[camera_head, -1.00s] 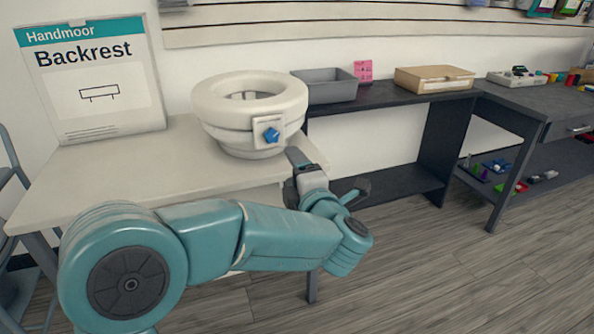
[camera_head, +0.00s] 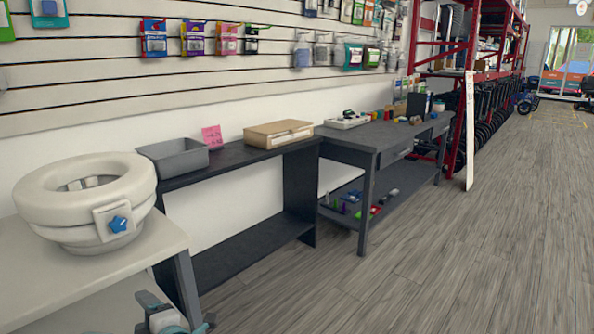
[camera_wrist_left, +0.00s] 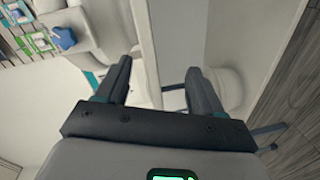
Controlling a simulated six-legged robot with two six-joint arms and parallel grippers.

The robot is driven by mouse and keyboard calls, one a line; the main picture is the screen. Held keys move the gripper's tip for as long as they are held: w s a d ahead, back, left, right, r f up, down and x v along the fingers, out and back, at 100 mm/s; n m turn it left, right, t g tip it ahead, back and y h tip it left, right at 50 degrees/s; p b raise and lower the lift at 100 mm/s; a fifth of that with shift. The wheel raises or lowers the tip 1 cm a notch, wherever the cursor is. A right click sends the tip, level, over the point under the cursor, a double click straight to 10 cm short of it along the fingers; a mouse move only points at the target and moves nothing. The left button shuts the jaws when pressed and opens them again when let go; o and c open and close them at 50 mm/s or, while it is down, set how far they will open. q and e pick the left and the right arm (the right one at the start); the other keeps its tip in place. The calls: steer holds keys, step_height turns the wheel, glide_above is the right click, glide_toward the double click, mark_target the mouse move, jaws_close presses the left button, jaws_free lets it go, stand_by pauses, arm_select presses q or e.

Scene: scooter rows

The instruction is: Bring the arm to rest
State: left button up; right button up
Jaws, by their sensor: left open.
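My left gripper (camera_head: 178,318) shows at the bottom edge of the head view, below and to the right of the white table. In the left wrist view the left gripper (camera_wrist_left: 158,85) has its two dark fingers apart, with nothing between them. The rest of my left arm is out of the head view. A white ring-shaped raised toilet seat (camera_head: 85,195) with a blue star knob (camera_head: 118,224) stands on the white table (camera_head: 150,250). The gripper is apart from both. My right gripper is not in view.
A dark shelf table (camera_head: 230,158) holds a grey bin (camera_head: 172,156), a pink card (camera_head: 212,137) and a cardboard box (camera_head: 278,134). A grey workbench (camera_head: 375,136) with small parts stands beyond. Red racks (camera_head: 468,60) line the back. The floor at right (camera_head: 470,250) is clear.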

arm_select(q)
steer(key=s+d+f+m+g+h, duration=0.1)
steer(key=s+d+f+m+h, duration=0.25)
steer(key=f, duration=0.55)
steer(key=s+d+f+m+g+h, duration=0.1)
steer(key=s+d+f+m+h, duration=0.2)
steer(key=f, duration=0.6)
steer(key=s+d+f+m+h, duration=0.15)
steer(key=f+m+h, duration=0.3)
steer(key=f, duration=0.45)
steer(key=s+d+f+m+g+h, duration=0.35)
steer(key=s+d+m, duration=0.2)
steer(key=s, duration=0.35)
steer(key=s+d+f+m+g+h, duration=0.2)
steer(key=s+d+m+g, duration=0.25)
steer(key=s+d, duration=0.35)
step_height(320, 180, up, 30)
steer(key=s+m+p, duration=0.1)
steer(key=p, duration=3)
steer(key=shift+s+a+m, duration=0.35)
steer(key=shift+s+m, duration=0.05)
steer(key=shift+h, duration=0.25)
